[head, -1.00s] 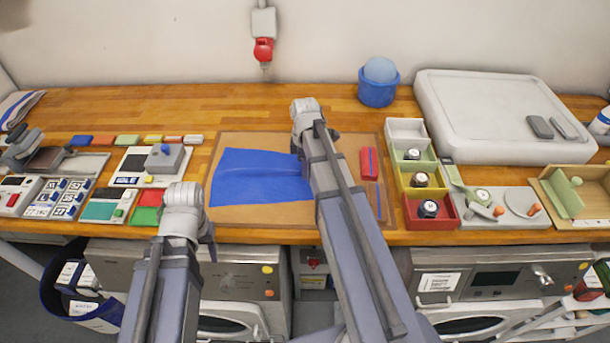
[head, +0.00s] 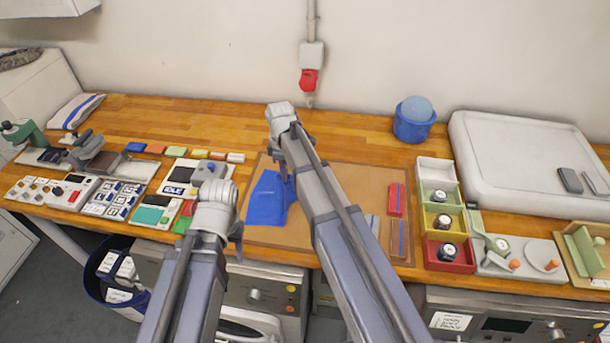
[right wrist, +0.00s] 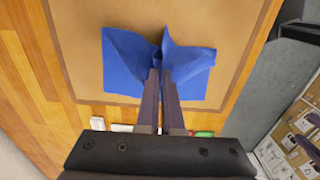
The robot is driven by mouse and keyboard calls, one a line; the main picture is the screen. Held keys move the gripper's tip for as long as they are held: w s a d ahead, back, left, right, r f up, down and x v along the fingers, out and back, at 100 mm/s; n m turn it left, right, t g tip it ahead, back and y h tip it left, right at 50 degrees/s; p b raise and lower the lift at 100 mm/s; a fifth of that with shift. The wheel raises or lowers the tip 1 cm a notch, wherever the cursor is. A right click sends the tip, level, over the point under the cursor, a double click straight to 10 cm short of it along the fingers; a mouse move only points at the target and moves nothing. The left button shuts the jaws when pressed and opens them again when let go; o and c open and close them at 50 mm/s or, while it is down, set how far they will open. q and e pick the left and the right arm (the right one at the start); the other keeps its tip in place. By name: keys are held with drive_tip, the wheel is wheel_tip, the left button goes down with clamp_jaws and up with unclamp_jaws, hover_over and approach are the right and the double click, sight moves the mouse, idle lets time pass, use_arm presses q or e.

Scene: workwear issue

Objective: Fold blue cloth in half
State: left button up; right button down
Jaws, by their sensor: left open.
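The blue cloth (head: 268,200) lies on the brown mat (head: 275,236), to the left of my right arm in the head view. In the right wrist view the cloth (right wrist: 130,62) is drawn up into a raised fold between the fingers of my right gripper (right wrist: 160,75), which is shut on it. It spreads out on both sides of the fingers. My left gripper (head: 236,240) is open and empty, at the mat's left front corner, apart from the cloth.
Stacked coloured bins (head: 443,220) stand right of the mat, and a red item (head: 396,199) lies on its right part. Small devices and boxes (head: 160,212) crowd the bench at left. A blue bucket (head: 413,125) stands behind. The bench behind the mat is mostly clear.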

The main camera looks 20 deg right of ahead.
drive_tip(key=w+a+f+b, duration=0.1)
drive_tip(key=a+f+b, duration=0.1)
drive_tip(key=f, duration=0.1)
drive_tip(key=w+a+f+b, duration=0.1)
drive_tip(key=a+f+b, duration=0.2)
drive_tip(key=w+a+f+b, duration=0.2)
drive_tip(key=a+f+b, duration=0.1)
use_arm(q)
wheel_tip(320, 180, down, 9)
use_arm(e)
unclamp_jaws()
idle(0.8)
drive_tip(key=shift+a, duration=0.15)
drive_tip(key=a, duration=0.1)
drive_tip(key=w+a, duration=0.2)
drive_tip(key=shift+a, duration=0.3)
drive_tip(key=shift+s+d+r+p, duration=0.1)
drive_tip(key=shift+s+r+p, duration=0.05)
drive_tip(key=shift+r+p, duration=0.25)
use_arm(q)
wheel_tip(320, 180, up, 9)
drive_tip(key=p, duration=0.8)
use_arm(e)
wheel_tip(320, 180, up, 8)
drive_tip(key=shift+r, duration=0.15)
